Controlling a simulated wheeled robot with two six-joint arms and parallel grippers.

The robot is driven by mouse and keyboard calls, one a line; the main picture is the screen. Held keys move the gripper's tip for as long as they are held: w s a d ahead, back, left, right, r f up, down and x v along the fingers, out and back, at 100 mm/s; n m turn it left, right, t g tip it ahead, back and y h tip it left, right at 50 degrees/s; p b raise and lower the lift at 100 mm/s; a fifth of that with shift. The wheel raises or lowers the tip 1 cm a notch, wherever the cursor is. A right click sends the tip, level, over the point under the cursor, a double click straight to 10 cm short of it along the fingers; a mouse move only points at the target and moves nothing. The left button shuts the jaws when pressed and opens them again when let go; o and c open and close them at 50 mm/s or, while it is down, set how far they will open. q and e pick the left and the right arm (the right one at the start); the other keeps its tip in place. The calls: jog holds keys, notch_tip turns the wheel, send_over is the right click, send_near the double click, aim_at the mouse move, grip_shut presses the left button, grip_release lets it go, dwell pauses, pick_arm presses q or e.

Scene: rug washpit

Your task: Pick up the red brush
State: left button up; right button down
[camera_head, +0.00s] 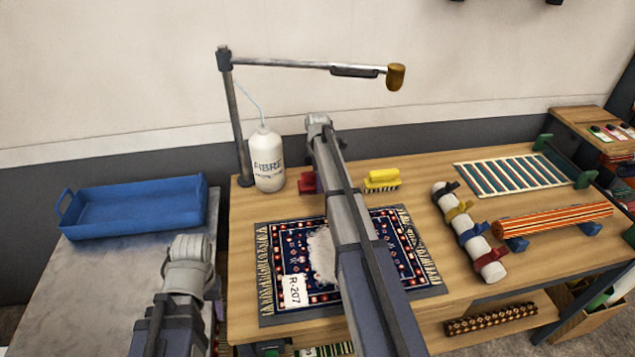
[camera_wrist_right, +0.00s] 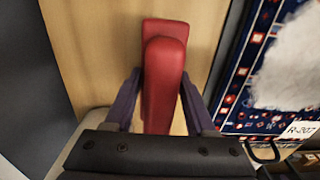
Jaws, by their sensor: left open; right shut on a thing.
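The red brush (camera_head: 307,183) is at the back of the wooden table, left of a yellow brush, and is partly hidden behind my right arm in the head view. In the right wrist view the red brush (camera_wrist_right: 165,60) lies lengthwise between the two fingers of my right gripper (camera_wrist_right: 160,100), which is shut on it. I cannot tell whether the brush touches the table. In the head view my right gripper is hidden behind its arm. My left arm shows at lower left, but its fingers are not visible.
A patterned rug (camera_head: 285,312) lies under my right arm. A yellow brush (camera_head: 381,180), a white bottle (camera_head: 267,160) and a lamp-like jointed arm (camera_head: 300,63) stand near. A blue tray (camera_head: 135,207) is at left.

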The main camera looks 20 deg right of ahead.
notch_tip(320, 180, up, 7)
jog(key=p, duration=0.6)
jog(key=c, duration=0.8)
grip_release()
jog(key=c, duration=0.6)
